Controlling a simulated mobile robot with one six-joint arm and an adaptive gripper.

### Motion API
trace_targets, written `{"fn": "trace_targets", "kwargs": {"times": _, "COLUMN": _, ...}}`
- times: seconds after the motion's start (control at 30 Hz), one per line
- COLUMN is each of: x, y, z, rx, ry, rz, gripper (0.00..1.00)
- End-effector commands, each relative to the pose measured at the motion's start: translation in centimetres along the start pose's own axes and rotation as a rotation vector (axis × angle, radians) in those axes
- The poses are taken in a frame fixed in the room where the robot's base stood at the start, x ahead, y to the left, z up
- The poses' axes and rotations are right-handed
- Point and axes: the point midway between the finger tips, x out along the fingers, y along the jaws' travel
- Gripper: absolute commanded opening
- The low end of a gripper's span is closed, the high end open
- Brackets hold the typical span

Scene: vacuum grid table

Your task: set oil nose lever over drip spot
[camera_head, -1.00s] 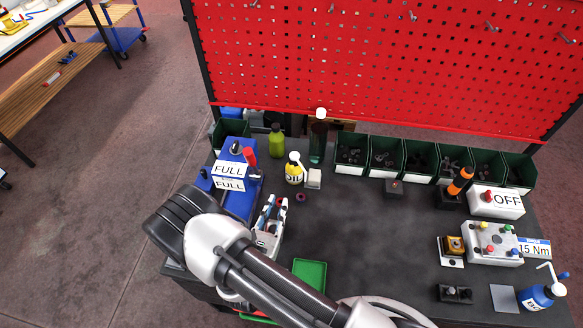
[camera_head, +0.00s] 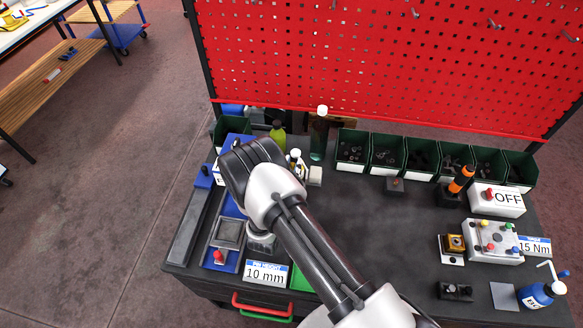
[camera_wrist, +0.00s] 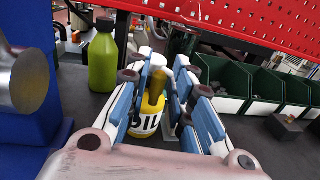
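The oil bottle (camera_head: 296,155) stands at the back left of the table, with its white top showing beside my arm. In the wrist view the oil bottle (camera_wrist: 147,124) is yellow with a black OIL label, ahead of my gripper. A brownish-yellow upright part of it shows between the fingers. My gripper (camera_wrist: 165,72) has its blue and white fingers apart, one on each side of that part; contact cannot be told. In the head view my arm hides the gripper. No drip spot can be made out.
A green bottle (camera_wrist: 103,60) stands left of the oil bottle, and a small pale block (camera_head: 315,176) stands at its right. Green bins (camera_head: 387,155) line the back edge below the red pegboard (camera_head: 390,70). The table's middle (camera_head: 390,230) is clear.

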Motion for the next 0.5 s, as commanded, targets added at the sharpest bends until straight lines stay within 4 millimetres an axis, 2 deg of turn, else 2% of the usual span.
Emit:
{"fn": "trace_targets", "kwargs": {"times": 0.1, "x": -0.02, "y": 0.0, "z": 0.0, "rx": 0.0, "ry": 0.0, "rz": 0.0, "gripper": 0.21}}
{"fn": "trace_targets", "kwargs": {"times": 0.4, "x": -0.04, "y": 0.01, "z": 0.0, "rx": 0.0, "ry": 0.0, "rz": 0.0, "gripper": 0.01}}
{"fn": "trace_targets", "kwargs": {"times": 0.5, "x": -0.04, "y": 0.01, "z": 0.0, "rx": 0.0, "ry": 0.0, "rz": 0.0, "gripper": 0.0}}
